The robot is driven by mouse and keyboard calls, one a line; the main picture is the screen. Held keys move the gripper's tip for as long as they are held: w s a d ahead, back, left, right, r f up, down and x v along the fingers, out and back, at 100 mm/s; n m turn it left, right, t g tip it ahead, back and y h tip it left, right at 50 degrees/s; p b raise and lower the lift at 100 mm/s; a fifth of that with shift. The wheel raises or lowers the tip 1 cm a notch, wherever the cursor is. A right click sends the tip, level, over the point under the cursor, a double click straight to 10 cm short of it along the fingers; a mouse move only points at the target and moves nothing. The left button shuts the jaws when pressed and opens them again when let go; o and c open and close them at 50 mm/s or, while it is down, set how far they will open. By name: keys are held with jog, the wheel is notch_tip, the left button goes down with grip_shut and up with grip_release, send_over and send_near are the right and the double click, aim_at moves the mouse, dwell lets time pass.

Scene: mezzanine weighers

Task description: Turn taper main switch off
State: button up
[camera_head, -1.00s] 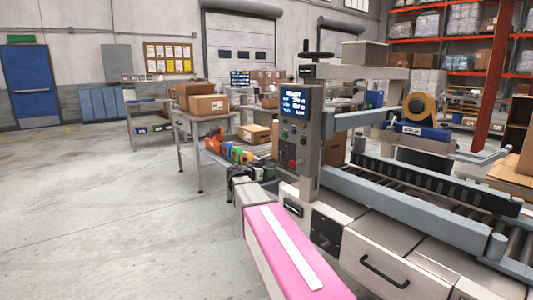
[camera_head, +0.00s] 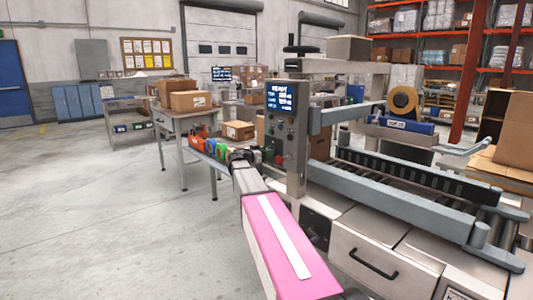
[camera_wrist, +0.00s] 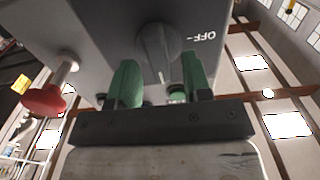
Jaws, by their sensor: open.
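The taper's control column (camera_head: 285,125) stands in the middle of the head view, with a lit display reading READY (camera_head: 281,97) and a red button (camera_head: 279,159) below it. In the wrist view, a dark grey rotary knob (camera_wrist: 156,50) sits on a grey panel beside the printed word OFF (camera_wrist: 205,37). Its exact pointing direction is hard to tell. My gripper (camera_wrist: 160,82) is open, with its green fingers on either side of the knob. I cannot tell whether they touch it. In the head view the gripper end is small and unclear beside the column.
A red mushroom button (camera_wrist: 45,100) on a metal stem sticks out left of the fingers in the wrist view. A roller conveyor (camera_head: 400,195) extends right of the column. A table with cardboard boxes (camera_head: 190,101) stands behind left. The floor at left is clear.

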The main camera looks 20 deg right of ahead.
jog(key=shift+w+d, duration=0.1)
jog(key=shift+d, duration=0.2)
grip_shut()
jog(key=shift+w+a+f+n, duration=0.1)
jog(key=shift+n, duration=2.9)
jog(key=shift+w+d+f+n, duration=0.1)
jog(key=shift+n, duration=2.9)
jog(key=shift+w+a+f+n, duration=0.1)
jog(key=shift+n, duration=2.9)
